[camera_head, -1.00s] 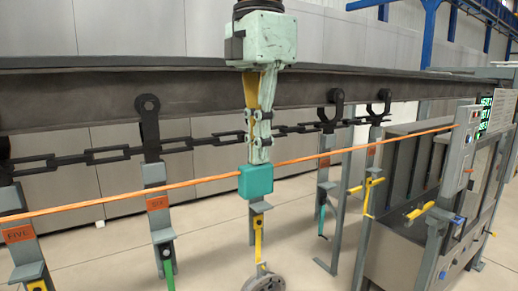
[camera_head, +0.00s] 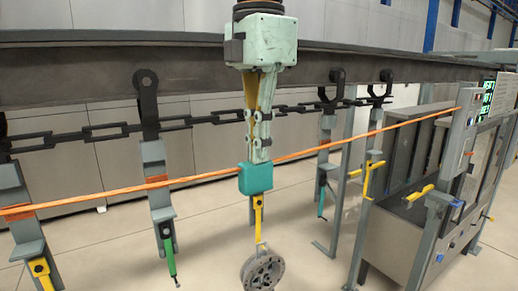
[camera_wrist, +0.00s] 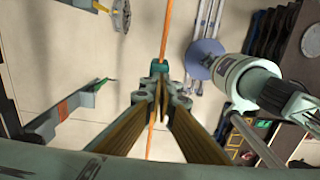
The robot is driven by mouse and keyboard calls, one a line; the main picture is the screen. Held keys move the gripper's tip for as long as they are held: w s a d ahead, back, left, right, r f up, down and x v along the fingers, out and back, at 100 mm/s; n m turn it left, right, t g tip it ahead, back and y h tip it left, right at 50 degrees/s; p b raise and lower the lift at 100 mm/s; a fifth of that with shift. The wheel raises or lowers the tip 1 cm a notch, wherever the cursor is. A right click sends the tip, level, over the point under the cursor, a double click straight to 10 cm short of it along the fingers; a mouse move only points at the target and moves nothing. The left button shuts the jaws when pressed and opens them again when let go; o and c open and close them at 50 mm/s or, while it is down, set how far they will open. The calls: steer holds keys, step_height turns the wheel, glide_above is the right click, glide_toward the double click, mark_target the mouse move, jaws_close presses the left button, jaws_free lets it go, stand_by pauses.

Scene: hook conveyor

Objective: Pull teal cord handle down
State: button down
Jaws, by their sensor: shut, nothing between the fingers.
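The teal cord handle (camera_head: 255,178) is a small block on the orange cord (camera_head: 355,141). My gripper (camera_head: 259,160) points down, its shut fingers resting at the top of the handle with nothing visible between them. In the wrist view the handle (camera_wrist: 159,66) sits just beyond the shut fingertips (camera_wrist: 160,93), and the cord runs past them. The cord bends slightly at the handle, rising more steeply to the right. Contact between fingertips and handle looks close, but its exact form is hidden.
A yellow hanger (camera_head: 258,215) with a grey wheel (camera_head: 262,270) hangs behind and below the handle. A grey control cabinet (camera_head: 465,150) stands at the right.

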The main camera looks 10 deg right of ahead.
steer(key=shift+r, duration=0.15)
steer(key=shift+r+p, duration=1.75)
steer(key=shift+r, duration=0.25)
step_height(320, 180, up, 10)
steer(key=shift+f+b, duration=0.15)
steer(key=shift+b, duration=0.2)
steer(key=s+d+f+m+t+b, duration=0.1)
steer(key=s+d+f+m+b, duration=0.4)
steer(key=f, duration=1)
steer(key=s+d+f+m+t+b, duration=0.1)
steer(key=s+d+f+m+b, duration=0.4)
steer(key=s+f+m, duration=0.5)
steer(key=s+d+f+m+t+b, duration=0.2)
steer(key=s+d+f+m+b, duration=0.3)
steer(key=f, duration=1.5)
steer(key=s+m+b, duration=0.3)
steer(key=s+b, duration=0.1)
steer(key=s, duration=0.1)
steer(key=shift+s, duration=0.3)
